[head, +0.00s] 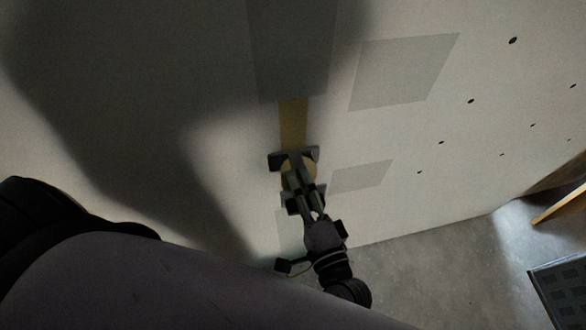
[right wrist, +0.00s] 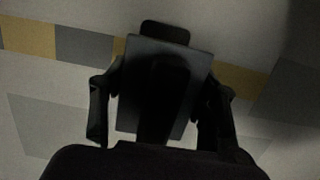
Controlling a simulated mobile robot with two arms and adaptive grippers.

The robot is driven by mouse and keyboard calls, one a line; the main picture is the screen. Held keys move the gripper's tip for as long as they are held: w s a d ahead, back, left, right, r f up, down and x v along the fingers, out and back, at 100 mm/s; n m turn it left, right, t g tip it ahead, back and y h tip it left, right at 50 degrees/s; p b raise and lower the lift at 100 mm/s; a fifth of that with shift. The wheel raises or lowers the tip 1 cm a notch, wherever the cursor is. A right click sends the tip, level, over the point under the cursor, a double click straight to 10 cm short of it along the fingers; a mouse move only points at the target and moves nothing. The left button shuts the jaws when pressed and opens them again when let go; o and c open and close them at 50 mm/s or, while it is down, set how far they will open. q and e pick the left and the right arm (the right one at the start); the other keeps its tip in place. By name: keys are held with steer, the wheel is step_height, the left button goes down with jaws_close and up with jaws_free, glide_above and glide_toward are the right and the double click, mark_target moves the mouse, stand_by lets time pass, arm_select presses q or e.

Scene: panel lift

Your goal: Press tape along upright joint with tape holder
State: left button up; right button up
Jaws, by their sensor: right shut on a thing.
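The upright joint runs down a pale wall panel (head: 225,150). A strip of yellow tape (head: 292,122) shows on it just above the tape holder (head: 280,161), below a grey stretch (head: 290,50). My right gripper (head: 300,183) is shut on the dark tape holder, which is at the wall over the lower part of the joint. The right wrist view shows the holder (right wrist: 165,85) between the fingers, with yellow tape (right wrist: 28,40) and a grey stretch (right wrist: 82,45) beside it. Whether the holder touches the wall is hard to tell. My left gripper is out of view.
Grey patches (head: 403,72) lie on the wall right of the joint, with several small dark holes farther right. The concrete floor (head: 440,270) is bare below the wall. A dark panelled object (head: 562,292) and a wooden bar (head: 560,206) are at the right edge.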

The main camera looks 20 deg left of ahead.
step_height(320, 180, down, 27)
steer(key=b, duration=1.9)
steer(key=shift+f+b, duration=0.15)
steer(key=shift+b, duration=0.2)
steer(key=p+v, duration=0.1)
steer(key=v, duration=0.5)
steer(key=shift+s, duration=0.65)
steer(key=shift+a, duration=0.15)
